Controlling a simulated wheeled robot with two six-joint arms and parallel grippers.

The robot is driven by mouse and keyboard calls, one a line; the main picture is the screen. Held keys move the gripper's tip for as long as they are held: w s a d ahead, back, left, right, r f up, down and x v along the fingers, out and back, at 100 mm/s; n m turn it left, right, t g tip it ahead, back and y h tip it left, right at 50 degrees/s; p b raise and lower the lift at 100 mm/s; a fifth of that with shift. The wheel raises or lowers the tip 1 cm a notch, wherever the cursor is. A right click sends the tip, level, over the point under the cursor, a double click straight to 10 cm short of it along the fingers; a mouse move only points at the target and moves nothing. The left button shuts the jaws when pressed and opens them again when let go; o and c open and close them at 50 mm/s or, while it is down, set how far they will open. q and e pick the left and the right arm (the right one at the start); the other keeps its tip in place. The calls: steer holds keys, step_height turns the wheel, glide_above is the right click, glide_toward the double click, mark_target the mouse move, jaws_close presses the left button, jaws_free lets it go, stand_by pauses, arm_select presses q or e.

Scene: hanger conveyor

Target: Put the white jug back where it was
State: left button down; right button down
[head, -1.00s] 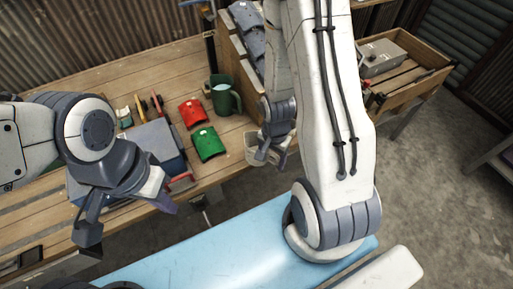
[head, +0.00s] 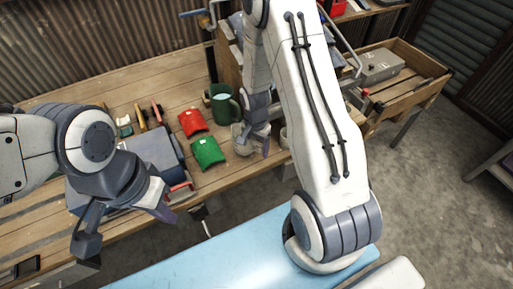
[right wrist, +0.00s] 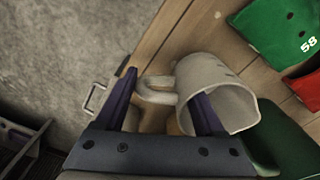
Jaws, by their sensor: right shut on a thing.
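The white jug (head: 240,140) is by the front edge of the wooden bench, to the right of the green pouch, partly hidden by my right gripper. In the right wrist view the jug (right wrist: 222,88) shows its open mouth, and its handle lies between the fingers. My right gripper (head: 258,140) is shut on the jug; its fingers also show in the right wrist view (right wrist: 165,85). I cannot tell whether the jug touches the bench. My left gripper (head: 125,222) is at the left, away from the jug; its jaw gap is not clear.
Another pale object (head: 284,136) shows right of my right gripper. A wooden tray (head: 405,80) stands at the right.

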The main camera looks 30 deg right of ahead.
steer(key=shift+f, duration=0.65)
steer(key=shift+f, duration=0.25)
jaws_free()
steer(key=shift+r, duration=0.1)
